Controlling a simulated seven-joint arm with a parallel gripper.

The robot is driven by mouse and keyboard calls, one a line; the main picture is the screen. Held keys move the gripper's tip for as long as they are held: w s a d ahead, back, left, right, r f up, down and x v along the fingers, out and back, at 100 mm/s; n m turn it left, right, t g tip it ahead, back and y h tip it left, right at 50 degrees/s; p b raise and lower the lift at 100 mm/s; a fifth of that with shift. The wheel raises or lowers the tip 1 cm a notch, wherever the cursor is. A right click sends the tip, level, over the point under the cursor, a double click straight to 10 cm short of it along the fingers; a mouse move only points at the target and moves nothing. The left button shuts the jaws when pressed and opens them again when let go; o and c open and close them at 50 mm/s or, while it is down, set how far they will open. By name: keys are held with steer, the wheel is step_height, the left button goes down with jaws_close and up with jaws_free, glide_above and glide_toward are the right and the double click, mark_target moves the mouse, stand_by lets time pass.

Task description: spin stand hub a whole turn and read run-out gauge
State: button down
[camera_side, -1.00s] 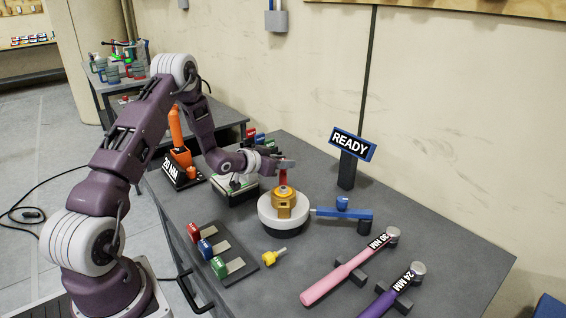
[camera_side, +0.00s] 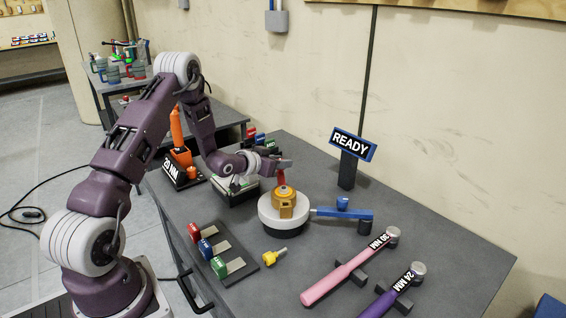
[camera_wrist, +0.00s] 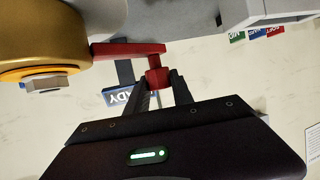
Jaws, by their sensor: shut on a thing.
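The gold stand hub (camera_side: 285,203) sits on a round white base (camera_side: 283,222) on the bench. It also shows in the wrist view (camera_wrist: 40,35), with a hex nut at its middle. A red crank arm (camera_wrist: 125,48) reaches out from the hub and ends in a red grip (camera_wrist: 157,78). My gripper (camera_wrist: 160,88) is shut on this red grip. In the side view my gripper (camera_side: 282,168) is just above and behind the hub. A blue arm (camera_side: 342,213) with a small blue knob, perhaps the run-out gauge, extends right from the base; I see no reading.
A sign reading READY (camera_side: 351,145) stands behind the hub. Pink (camera_side: 345,275) and purple (camera_side: 390,300) wrenches lie at the front right. A yellow piece (camera_side: 273,257) and a tray of coloured tags (camera_side: 243,275) are in front. An orange tool (camera_side: 178,135) stands behind left.

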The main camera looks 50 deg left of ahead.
steer(key=s+n+g+y, duration=0.6)
steer(key=s+n+y, duration=0.3)
steer(key=n, duration=0.1)
steer(key=s+d+n+g+h, duration=0.1)
steer(key=s+d+n+g, duration=0.6)
steer(key=n+g, duration=0.6)
steer(key=shift+s+d+g, duration=0.4)
steer(key=shift+d+g, duration=0.05)
steer(key=shift+g, duration=0.65)
steer(key=c, duration=1.1)
jaws_free()
steer(key=shift+d, duration=0.1)
